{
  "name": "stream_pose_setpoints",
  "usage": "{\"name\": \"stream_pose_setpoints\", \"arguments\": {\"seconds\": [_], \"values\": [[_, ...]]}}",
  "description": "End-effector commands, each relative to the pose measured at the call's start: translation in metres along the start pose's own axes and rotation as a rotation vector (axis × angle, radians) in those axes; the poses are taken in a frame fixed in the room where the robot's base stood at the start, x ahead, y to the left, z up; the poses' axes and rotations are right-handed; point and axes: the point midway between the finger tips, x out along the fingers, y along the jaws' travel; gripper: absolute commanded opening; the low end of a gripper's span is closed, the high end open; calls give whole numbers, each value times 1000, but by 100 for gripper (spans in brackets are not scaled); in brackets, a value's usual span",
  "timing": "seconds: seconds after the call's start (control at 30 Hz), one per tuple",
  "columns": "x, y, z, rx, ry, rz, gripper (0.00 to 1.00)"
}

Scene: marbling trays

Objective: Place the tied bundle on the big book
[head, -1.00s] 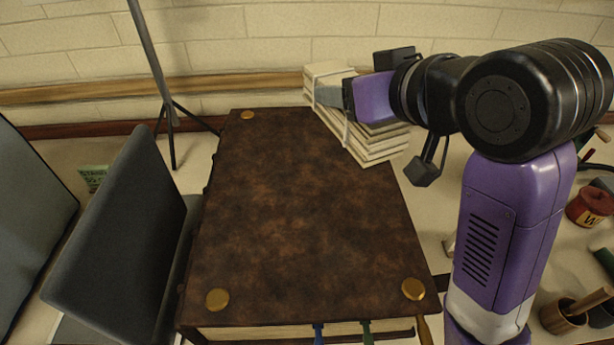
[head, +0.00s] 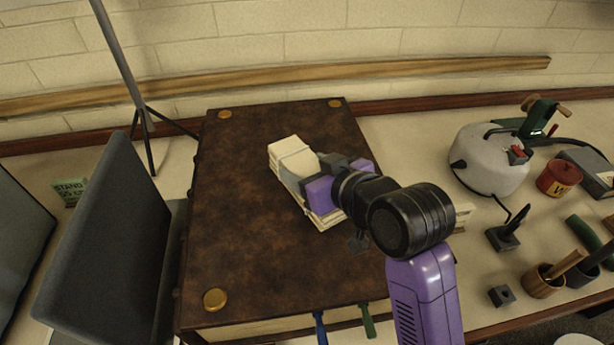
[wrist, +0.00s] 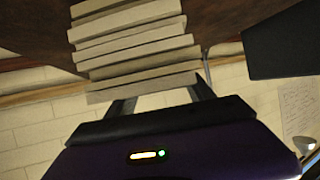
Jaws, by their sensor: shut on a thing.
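The tied bundle (head: 291,153) is a stack of cream slabs or booklets with a thin band around it. My gripper (head: 322,172) is shut on it from the right side. In the head view the bundle appears over the right half of the big book (head: 240,220), a large brown mottled cover with brass corner studs. I cannot tell whether the bundle touches the cover. In the wrist view the bundle's layered edges (wrist: 135,45) show at my gripper's fingers (wrist: 160,98), with the brown cover (wrist: 225,18) behind. My wrist hides the book's near right corner.
A dark upright panel (head: 110,230) stands close along the book's left side, and a tripod stand (head: 125,70) is behind it. Right of the book are a white rounded appliance (head: 488,160), a red pot (head: 558,179) and wooden cups (head: 543,283). The cover's left half is clear.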

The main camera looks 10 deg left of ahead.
Motion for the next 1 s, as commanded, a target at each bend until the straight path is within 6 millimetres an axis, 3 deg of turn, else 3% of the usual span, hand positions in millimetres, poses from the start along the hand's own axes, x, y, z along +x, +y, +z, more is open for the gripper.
{"name": "stream_pose_setpoints", "arguments": {"seconds": [0.17,0.6,0.63,0.73,1.0], "values": [[9,0,19,1,0,0,0],[12,0,24,-1,2,0,0],[12,0,25,0,-1,-1,66],[12,0,25,0,-1,-1,83],[12,0,24,0,-1,-1,83]]}}
